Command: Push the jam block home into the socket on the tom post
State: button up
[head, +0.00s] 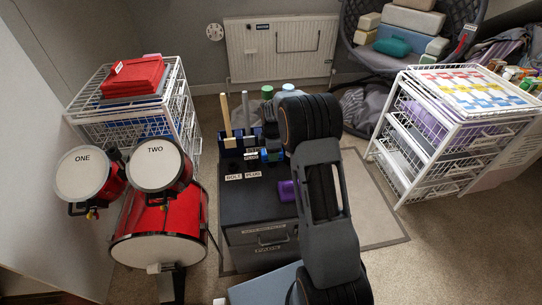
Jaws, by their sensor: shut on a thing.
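The red drum kit stands at the left, with white-headed toms marked ONE (83,166) and TWO (155,165) above a red bass drum (158,232). Dark hardware (114,155) shows between the toms; I cannot make out a socket on the post. A small purple block (287,190) shows on the dark cabinet beside my arm; I cannot tell whether it is the jam block. My arm rises in front of the cabinet and bends at the top.
The dark cabinet (245,205) carries labels and upright sticks (227,115). White wire drawers stand left (190,105) and right (430,150). A radiator (280,50) and a chair with blocks (350,50) are behind. Carpet is open at the right front (460,245).

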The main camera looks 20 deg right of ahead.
jog(key=c, duration=0.6)
jog(key=shift+r+p, duration=0.7)
jog(key=shift+r, duration=0.1)
jog(key=shift+r+p, duration=1.45)
jog(key=shift+r, duration=0.35)
